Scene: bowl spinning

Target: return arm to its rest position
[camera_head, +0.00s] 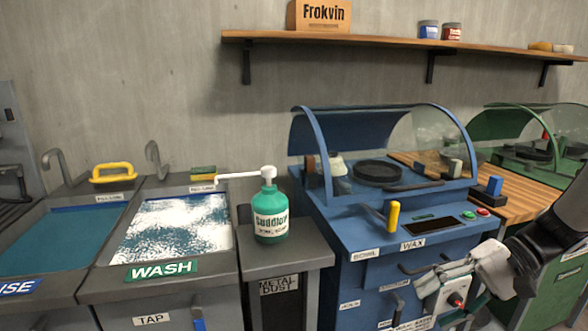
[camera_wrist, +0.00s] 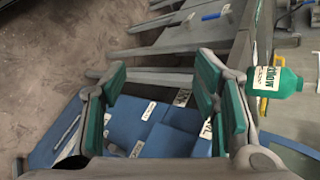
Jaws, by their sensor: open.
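My gripper (camera_wrist: 162,92) is open, with green-padded fingers spread apart and nothing between them in the wrist view. Beyond the fingers lies the blue front of the wax machine, with white labels, and the floor. In the head view, my arm (camera_head: 545,245) reaches in from the right edge, its wrist in front of the right side of the blue wax machine (camera_head: 345,238). The fingers cannot be made out clearly in the head view. In the wrist view, a green bottle (camera_wrist: 282,82) lies to the right of the fingers, apart from them.
The same green pump bottle (camera_head: 270,215) stands on a grey stand left of the wax machine. Wash (camera_head: 175,225) and rinse (camera_head: 60,240) basins are further left. A green machine (camera_head: 520,150) and wooden counter (camera_head: 520,190) are at right. A wall shelf (camera_head: 390,45) runs above.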

